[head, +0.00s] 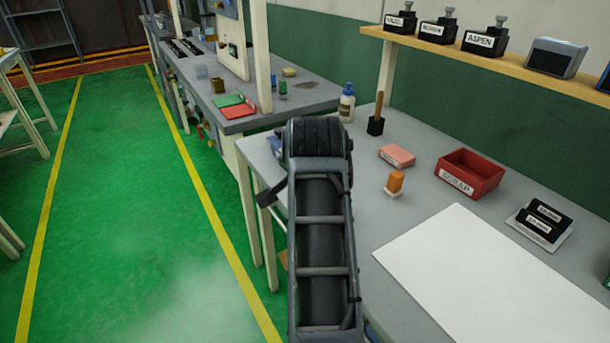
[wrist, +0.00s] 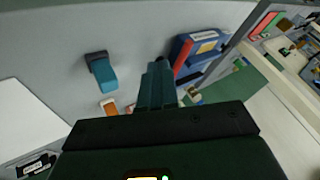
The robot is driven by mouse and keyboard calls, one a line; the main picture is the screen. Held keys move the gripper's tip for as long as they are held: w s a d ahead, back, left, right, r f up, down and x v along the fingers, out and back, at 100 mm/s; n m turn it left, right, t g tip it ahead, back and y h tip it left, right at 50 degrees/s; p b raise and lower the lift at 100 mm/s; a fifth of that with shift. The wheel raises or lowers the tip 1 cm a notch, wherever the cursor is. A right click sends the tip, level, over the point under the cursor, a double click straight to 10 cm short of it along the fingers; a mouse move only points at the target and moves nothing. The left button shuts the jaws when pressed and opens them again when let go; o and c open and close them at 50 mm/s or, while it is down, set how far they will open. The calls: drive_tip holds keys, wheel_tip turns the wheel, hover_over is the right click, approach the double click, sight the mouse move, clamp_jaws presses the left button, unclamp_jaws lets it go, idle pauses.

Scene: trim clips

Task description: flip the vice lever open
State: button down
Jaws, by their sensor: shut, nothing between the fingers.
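A blue block-shaped device (wrist: 197,48) that looks like the vice sits on the grey bench in the wrist view, right of my fingertips. It has a pale label on top and a narrow red strip (wrist: 184,56) along its side, which may be the lever. I cannot tell the lever's position. My gripper (wrist: 158,68) is shut and empty, its fingers together, close to the device's left side in the picture; I cannot tell if they touch. In the head view my arm hides the gripper and most of the device; only a bit of blue (head: 276,147) shows.
A blue-and-dark object (wrist: 101,70) lies left of my fingers. On the bench (head: 345,165) stand a pink block (head: 397,156), an orange piece (head: 395,182), a red scrap bin (head: 470,174), a brush (head: 377,118) and a bottle (head: 346,103). A white sheet (head: 480,270) covers the front.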

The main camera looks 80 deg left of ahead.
drive_tip(key=shift+v, duration=1.45)
drive_tip(key=shift+s, duration=0.2)
